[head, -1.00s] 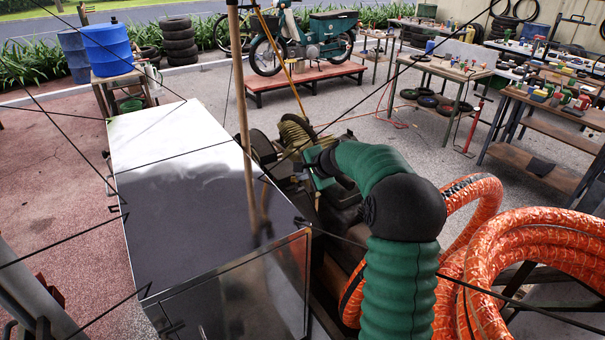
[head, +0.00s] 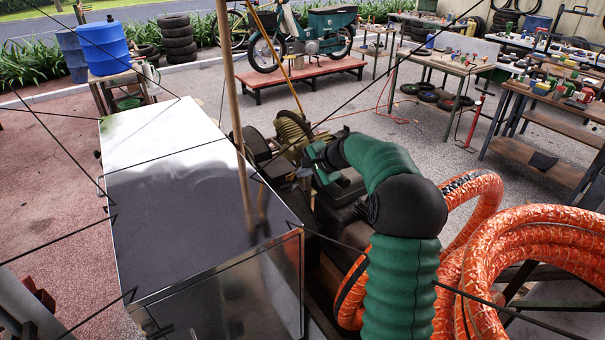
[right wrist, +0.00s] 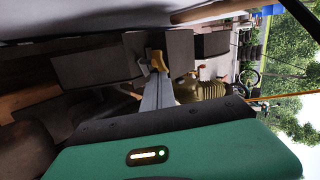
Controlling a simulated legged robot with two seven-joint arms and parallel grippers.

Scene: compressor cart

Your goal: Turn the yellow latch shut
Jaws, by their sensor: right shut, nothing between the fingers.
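The yellow latch (right wrist: 159,61) shows in the right wrist view as a small yellow-tan piece at the tip of my right gripper (right wrist: 156,68). The grey fingers are shut with nothing held between them. They touch the latch or are very close to it; I cannot tell which. In the head view my right gripper (head: 303,172) reaches beside the right edge of the large metal-topped box (head: 165,185). There the latch is too small to make out. My left gripper does not show.
Dark blocks (right wrist: 96,68) stand around the fingers in the right wrist view. Coiled orange hose (head: 540,240) is at the right.

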